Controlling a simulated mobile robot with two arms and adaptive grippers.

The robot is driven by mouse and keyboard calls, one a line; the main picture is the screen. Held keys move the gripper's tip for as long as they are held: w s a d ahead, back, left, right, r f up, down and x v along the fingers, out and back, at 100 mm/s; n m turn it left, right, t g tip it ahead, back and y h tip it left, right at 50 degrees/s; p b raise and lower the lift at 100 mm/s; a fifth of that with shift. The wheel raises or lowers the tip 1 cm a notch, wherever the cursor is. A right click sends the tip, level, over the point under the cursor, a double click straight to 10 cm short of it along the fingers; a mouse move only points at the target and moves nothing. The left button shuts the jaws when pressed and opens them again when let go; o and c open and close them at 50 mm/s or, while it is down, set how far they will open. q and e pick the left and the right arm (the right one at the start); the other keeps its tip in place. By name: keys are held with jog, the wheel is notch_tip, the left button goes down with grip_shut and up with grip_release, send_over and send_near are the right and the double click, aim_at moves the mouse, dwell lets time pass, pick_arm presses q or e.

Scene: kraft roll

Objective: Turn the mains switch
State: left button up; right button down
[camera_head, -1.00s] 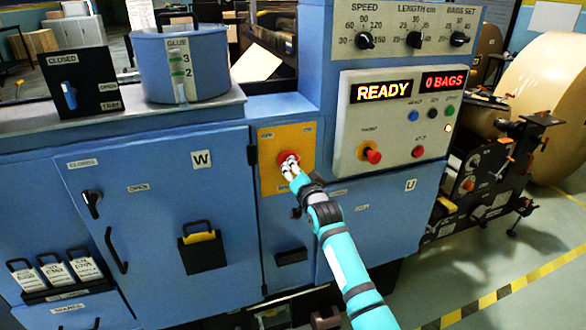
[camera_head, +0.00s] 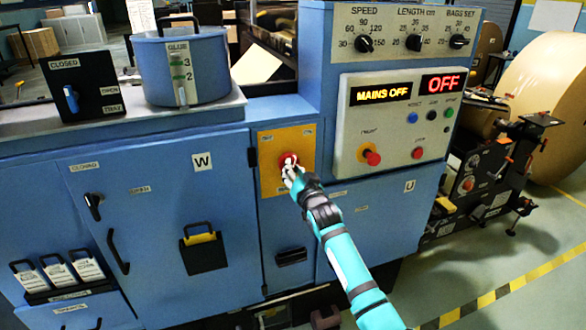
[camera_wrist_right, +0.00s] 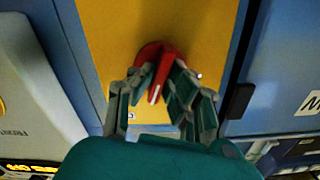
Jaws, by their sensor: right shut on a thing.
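The mains switch (camera_head: 287,161) is a red rotary knob on a yellow plate (camera_head: 270,178) at the middle of the blue machine. In the right wrist view the red knob (camera_wrist_right: 158,75) with its white mark sits between my fingers. My right gripper (camera_head: 291,172) is shut on the knob, and its fingers hide part of it. The display (camera_head: 382,94) reads "MAINS OFF", and the small display (camera_head: 443,82) beside it reads "OFF". My left gripper is not in view.
A control panel (camera_head: 345,125) with a red knob and several buttons stands right of the yellow plate. A glue pot (camera_head: 182,70) and a black lever box (camera_head: 84,84) sit at the upper left. A large paper roll (camera_head: 540,100) is at the right.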

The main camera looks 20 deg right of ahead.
jog(key=n+p, duration=0.1)
jog(key=n, duration=1.1)
jog(key=shift+n, duration=0.3)
jog(key=shift+f, duration=0.1)
dwell(0.3)
jog(key=c, duration=1.3)
grip_release()
jog(key=shift+c, duration=0.2)
jog(key=s, duration=1.2)
jog(key=shift+d, duration=0.25)
